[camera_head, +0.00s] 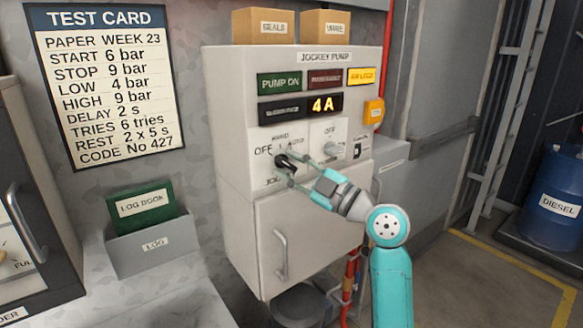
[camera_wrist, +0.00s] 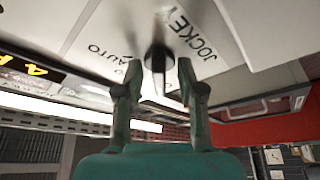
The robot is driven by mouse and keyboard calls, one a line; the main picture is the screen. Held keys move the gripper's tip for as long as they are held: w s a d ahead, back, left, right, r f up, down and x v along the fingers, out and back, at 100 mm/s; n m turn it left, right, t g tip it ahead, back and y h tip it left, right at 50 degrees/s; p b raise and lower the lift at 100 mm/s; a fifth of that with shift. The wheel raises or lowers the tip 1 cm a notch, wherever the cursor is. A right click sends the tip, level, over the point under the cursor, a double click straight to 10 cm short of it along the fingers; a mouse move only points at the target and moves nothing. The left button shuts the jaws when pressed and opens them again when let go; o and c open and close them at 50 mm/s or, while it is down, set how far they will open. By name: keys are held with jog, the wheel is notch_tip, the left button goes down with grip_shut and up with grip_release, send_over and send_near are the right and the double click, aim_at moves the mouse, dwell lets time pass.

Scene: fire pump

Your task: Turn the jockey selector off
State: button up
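The jockey pump panel (camera_head: 222,110) is a pale grey wall cabinet labelled JOCKEY PUMP. Its jockey selector (camera_head: 283,160) is a small black knob among markings that include OFF on the left and AUTO on the right, with a JOCKEY label below. My gripper (camera_head: 291,166) is at this knob. In the wrist view, the selector (camera_wrist: 157,56) stands between the two fingertips of my gripper (camera_wrist: 159,67), with a visible gap on both sides. The fingers are open around it. The fingers partly cover the knob and labels in the head view, and I cannot tell exactly which mark it points to.
Right of the selector are another grey knob (camera_head: 333,150) marked OFF and a small black switch (camera_head: 358,151). Above are indicator tiles, an amber lamp (camera_head: 361,76) lit, and a display (camera_head: 324,104) reading 4 A. A door handle (camera_head: 281,254) sticks out below.

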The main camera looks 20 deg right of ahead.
jog(key=v, duration=1.2)
dwell(0.3)
notch_tip(320, 180, down, 17)
jog(key=s+a+m+t+h, duration=0.25)
jog(key=m+h, duration=0.35)
jog(key=m, duration=0.3)
jog(key=s+a+f+m+g+h, duration=0.15)
jog(key=s+f+m+h, duration=0.4)
jog(key=s+f, duration=0.7)
jog(key=s+a+f+m+g, duration=0.1)
jog(key=s+f, duration=0.1)
jog(key=s, duration=1.2)
jog(key=s+a+f+m+g, duration=0.2)
jog(key=s+f, duration=0.1)
jog(key=s, duration=1.2)
jog(key=shift+s+a+h, duration=0.2)
jog(key=shift+h, duration=0.15)
